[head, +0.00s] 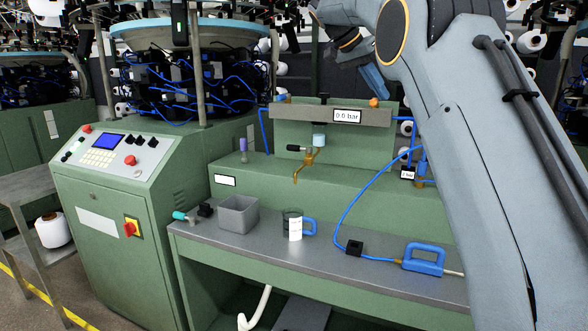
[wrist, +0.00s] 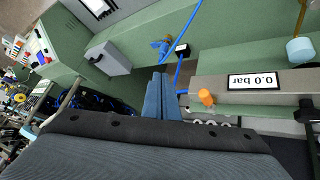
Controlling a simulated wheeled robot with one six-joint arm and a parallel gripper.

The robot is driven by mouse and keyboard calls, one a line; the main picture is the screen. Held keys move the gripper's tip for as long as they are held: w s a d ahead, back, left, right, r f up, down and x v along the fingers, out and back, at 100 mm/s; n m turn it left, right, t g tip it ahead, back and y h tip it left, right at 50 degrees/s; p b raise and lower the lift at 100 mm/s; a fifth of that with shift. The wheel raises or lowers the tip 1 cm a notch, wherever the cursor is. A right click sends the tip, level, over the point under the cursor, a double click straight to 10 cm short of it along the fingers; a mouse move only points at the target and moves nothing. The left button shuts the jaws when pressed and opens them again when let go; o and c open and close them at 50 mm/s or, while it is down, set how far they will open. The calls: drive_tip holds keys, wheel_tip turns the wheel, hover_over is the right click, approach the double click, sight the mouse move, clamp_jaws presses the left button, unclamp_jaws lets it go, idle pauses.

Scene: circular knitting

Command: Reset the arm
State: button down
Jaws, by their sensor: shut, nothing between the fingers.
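My arm fills the right side of the head view, raised high. My gripper (head: 374,80) is at the top, above and behind the orange knob (head: 374,102) on the bench's upper beam, and it holds nothing. In the wrist view my gripper's blue-grey fingers (wrist: 162,88) are together and point up the picture, with empty space around their tips. The "0.0 bar" display (wrist: 253,81) and the orange knob (wrist: 206,97) show right of the fingers there, apart from them.
A brass tap (head: 305,163) stands above. A control cabinet (head: 110,190) is left. The bench's front middle is clear.

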drive_tip(key=s+a+f+n+g+y, duration=0.15)
drive_tip(key=s+f+n, duration=0.25)
drive_tip(key=s+f, duration=0.45)
drive_tip(key=s+f+n+y, duration=0.3)
drive_tip(key=s+f+n, duration=0.15)
drive_tip(key=f, duration=0.75)
drive_tip(key=s+a+f+n+y, duration=0.1)
drive_tip(key=s+f, duration=0.5)
drive_tip(key=s, duration=0.3)
drive_tip(key=s+f+y, duration=0.1)
drive_tip(key=s+f, duration=0.4)
drive_tip(key=s, duration=0.5)
drive_tip(key=s+a+f+n+y, duration=0.1)
drive_tip(key=s+f, duration=0.5)
drive_tip(key=s, duration=0.4)
drive_tip(key=shift+s+a+f+n+g, duration=0.15)
drive_tip(key=shift+a+f+n+g, duration=0.2)
